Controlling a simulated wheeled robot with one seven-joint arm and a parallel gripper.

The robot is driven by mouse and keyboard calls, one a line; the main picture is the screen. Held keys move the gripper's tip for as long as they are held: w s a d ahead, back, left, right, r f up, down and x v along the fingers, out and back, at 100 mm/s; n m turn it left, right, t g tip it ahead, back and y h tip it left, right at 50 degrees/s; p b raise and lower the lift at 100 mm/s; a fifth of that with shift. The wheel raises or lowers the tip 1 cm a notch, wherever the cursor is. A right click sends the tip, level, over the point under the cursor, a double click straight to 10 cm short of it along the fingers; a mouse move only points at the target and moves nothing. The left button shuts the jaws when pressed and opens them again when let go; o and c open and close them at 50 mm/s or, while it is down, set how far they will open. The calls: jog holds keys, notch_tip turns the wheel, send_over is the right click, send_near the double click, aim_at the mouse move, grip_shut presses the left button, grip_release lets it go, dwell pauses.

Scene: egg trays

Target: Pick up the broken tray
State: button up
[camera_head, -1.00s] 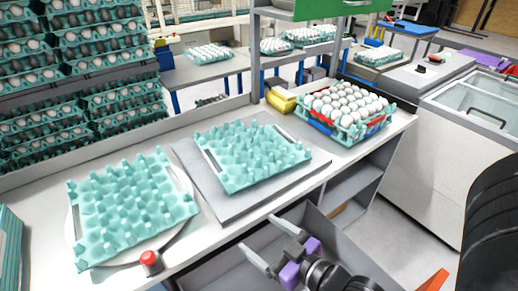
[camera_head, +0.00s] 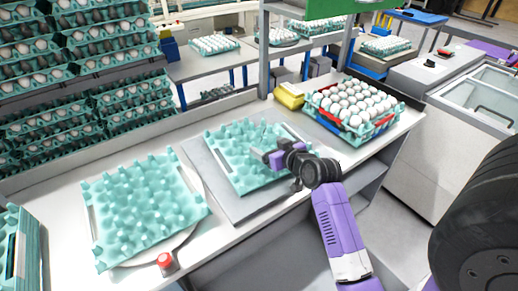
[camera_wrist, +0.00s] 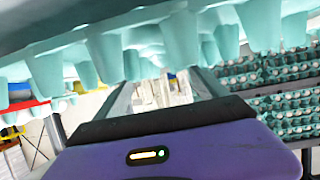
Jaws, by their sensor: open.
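An empty teal egg tray (camera_head: 222,160) lies on a grey square plate in the middle of the counter. My gripper (camera_head: 262,153) is over this tray's right half, jaws open and empty. In the wrist view the teal tray (camera_wrist: 180,38) fills the top, very close to my open fingers (camera_wrist: 165,88); whether they touch it I cannot tell. A second empty teal tray (camera_head: 145,210) lies on a round white plate to the left. I cannot make out clear damage on either tray; my gripper and arm hide part of the middle one.
A red button (camera_head: 166,262) sits at the front left. Racks of stacked egg trays (camera_head: 85,60) stand behind at left.

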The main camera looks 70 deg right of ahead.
aim_at(259, 148)
jog(key=p+x, duration=0.1)
jog(key=x, duration=0.5)
jog(key=shift+w+a+r, duration=0.1)
jog(key=shift+r, duration=0.05)
jog(key=c, duration=1.4)
jog(key=shift+c, duration=0.9)
jog(key=shift+r, duration=0.15)
